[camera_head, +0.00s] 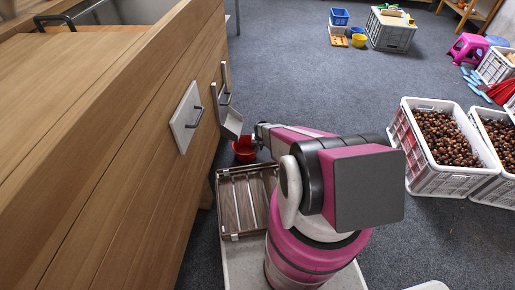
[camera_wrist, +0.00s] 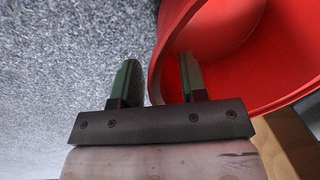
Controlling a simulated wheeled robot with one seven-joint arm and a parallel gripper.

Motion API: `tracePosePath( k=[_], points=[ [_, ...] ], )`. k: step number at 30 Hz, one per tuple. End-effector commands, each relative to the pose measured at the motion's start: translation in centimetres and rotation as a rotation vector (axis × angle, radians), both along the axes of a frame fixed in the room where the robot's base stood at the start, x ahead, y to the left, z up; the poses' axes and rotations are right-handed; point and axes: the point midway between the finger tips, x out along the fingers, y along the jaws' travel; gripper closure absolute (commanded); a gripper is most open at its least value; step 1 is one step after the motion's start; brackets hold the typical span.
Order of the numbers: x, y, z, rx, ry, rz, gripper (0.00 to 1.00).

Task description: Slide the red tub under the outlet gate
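The red tub (camera_head: 244,152) stands on the floor beside the wooden cabinet, just past the end of my arm and close below a grey outlet chute (camera_head: 231,124) in the head view. I cannot tell whether it is directly under the outlet. In the wrist view the tub (camera_wrist: 285,60) fills the upper right. My gripper (camera_wrist: 160,80) straddles the tub's wall, with one finger outside and the other inside. The fingers stand apart with a visible gap, and no firm hold shows. My arm hides part of the tub in the head view.
A pale panel with a handle (camera_head: 187,117) is on the cabinet front (camera_head: 130,150). A slatted wooden tray (camera_head: 228,205) lies nearer me. Crates of chestnuts (camera_head: 418,175) stand at right. Open carpet (camera_head: 300,75) lies beyond the tub.

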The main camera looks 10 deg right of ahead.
Motion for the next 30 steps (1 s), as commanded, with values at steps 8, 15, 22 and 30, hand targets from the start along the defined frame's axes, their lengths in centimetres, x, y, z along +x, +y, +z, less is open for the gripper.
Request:
tracePosePath(
  k=[8,15,22,30],
  points=[
    [-0.2,-0.3,2.8,0.0,-0.002,0.0,0.6],
    [-0.3,-0.8,7.3,0.0,-0.002,0.0,0.6],
    [-0.3,-1.2,10.3,0.0,-0.002,0.0,0.6],
    [-0.2,-1.3,10.6,0.0,0.0,0.0,0.6]
  ],
)
